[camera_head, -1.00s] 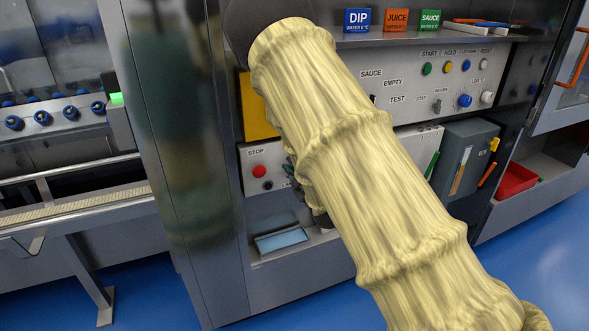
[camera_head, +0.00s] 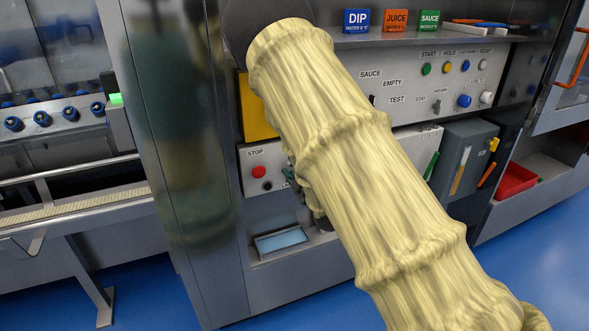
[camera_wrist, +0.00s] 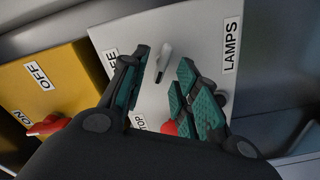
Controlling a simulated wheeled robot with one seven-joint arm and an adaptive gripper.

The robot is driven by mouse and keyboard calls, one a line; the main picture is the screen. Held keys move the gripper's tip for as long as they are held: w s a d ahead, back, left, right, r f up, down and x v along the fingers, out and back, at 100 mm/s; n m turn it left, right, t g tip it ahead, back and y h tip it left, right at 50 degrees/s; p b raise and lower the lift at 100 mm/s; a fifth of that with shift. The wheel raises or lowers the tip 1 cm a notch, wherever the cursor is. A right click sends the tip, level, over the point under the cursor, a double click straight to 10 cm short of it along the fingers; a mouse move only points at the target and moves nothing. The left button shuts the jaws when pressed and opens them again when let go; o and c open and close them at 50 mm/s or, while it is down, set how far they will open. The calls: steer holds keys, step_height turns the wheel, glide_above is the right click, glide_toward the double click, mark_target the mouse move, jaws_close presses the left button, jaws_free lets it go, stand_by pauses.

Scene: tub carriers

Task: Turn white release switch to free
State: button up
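The white release switch (camera_wrist: 163,62) is a small pale lever on a light grey panel (camera_wrist: 195,35) in the wrist view. It stands tilted, its upper end leaning right. My gripper (camera_wrist: 164,62) is open, with one teal-padded finger on each side of the lever. The fingers look apart from it; the depth gap is hard to judge. A label ending in "EE" beside the left finger is partly covered. In the head view my sleeved arm (camera_head: 350,150) hides the lever and most of my gripper.
A red stop button (camera_head: 259,172) sits close by on the same panel; it shows partly behind my fingers in the wrist view (camera_wrist: 169,128). A yellow box (camera_wrist: 45,85) with a red switch (camera_wrist: 48,126) is at left. A blue tray (camera_head: 281,240) lies below.

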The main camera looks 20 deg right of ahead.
steer(key=s, duration=1.1)
steer(key=shift+s+d, duration=0.2)
steer(key=s+f+m+g+h, duration=0.1)
steer(key=s+f+m+g, duration=0.25)
steer(key=f, duration=0.65)
steer(key=s+f+m+g+h, duration=0.1)
steer(key=s+f+m+g, duration=0.15)
steer(key=s+f, duration=0.45)
steer(key=s+a+f+m+g, duration=0.2)
steer(key=s+f+g, duration=0.2)
steer(key=s+f, duration=0.45)
steer(key=s+a+f+m+g, duration=0.2)
steer(key=s+f+g, duration=0.1)
steer(key=s+f, duration=0.5)
steer(key=s+a+f+m+g+y, duration=0.1)
steer(key=s+a+f+m+g, duration=0.15)
steer(key=s, duration=0.45)
steer(key=s+a+f+m+g, duration=0.1)
steer(key=s+f+g, duration=0.15)
steer(key=s, duration=0.35)
step_height(320, 180, up, 15)
steer(key=p, duration=1.5)
steer(key=shift+s+a+f, duration=0.2)
steer(key=shift+s, duration=0.15)
